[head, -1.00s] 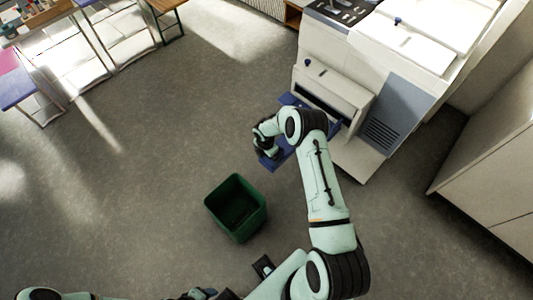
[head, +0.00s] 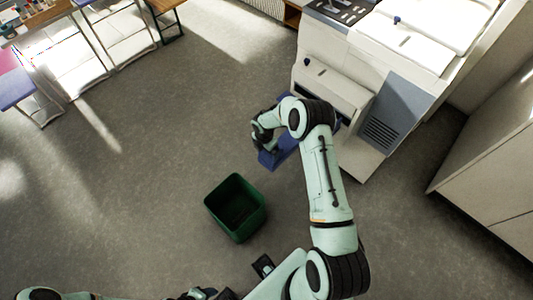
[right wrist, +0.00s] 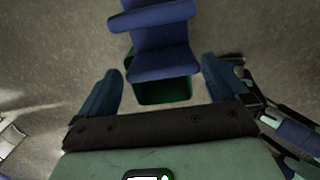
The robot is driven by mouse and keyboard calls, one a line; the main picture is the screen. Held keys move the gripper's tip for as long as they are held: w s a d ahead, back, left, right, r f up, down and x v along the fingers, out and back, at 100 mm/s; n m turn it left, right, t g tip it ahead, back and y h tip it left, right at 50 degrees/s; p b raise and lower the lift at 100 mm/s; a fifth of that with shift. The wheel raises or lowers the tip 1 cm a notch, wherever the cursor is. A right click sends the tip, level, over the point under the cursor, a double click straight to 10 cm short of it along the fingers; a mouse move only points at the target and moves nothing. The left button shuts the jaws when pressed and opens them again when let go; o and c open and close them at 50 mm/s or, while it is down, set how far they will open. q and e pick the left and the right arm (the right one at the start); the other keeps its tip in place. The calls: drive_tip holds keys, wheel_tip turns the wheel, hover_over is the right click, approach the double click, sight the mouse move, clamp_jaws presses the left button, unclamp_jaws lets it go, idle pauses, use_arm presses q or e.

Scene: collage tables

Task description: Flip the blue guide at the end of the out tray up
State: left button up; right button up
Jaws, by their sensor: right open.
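The blue out tray (head: 270,158) sticks out from the front of the white printer in the head view, partly hidden under my right arm. In the right wrist view the blue tray (right wrist: 162,62) lies between and beyond my fingers, with a raised blue crossbar (right wrist: 153,15) near the top edge. I cannot tell for sure whether this bar is the guide. My right gripper (right wrist: 159,66) is open, its two blue fingers apart, with nothing held. In the head view the right gripper (head: 262,136) is over the tray's left side, its fingertips mostly hidden. My left gripper does not show clearly.
The white printer (head: 330,88) stands at the upper right. A green bin (head: 238,207) stands on the floor below and left of the tray; it also shows below the tray in the wrist view (right wrist: 160,94). Floor to the left is open. A pale cabinet (head: 490,165) is at right.

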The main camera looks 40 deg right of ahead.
wheel_tip(320, 180, up, 9)
drive_tip(key=shift+a, duration=0.35)
drive_tip(key=shift+s+f, duration=0.1)
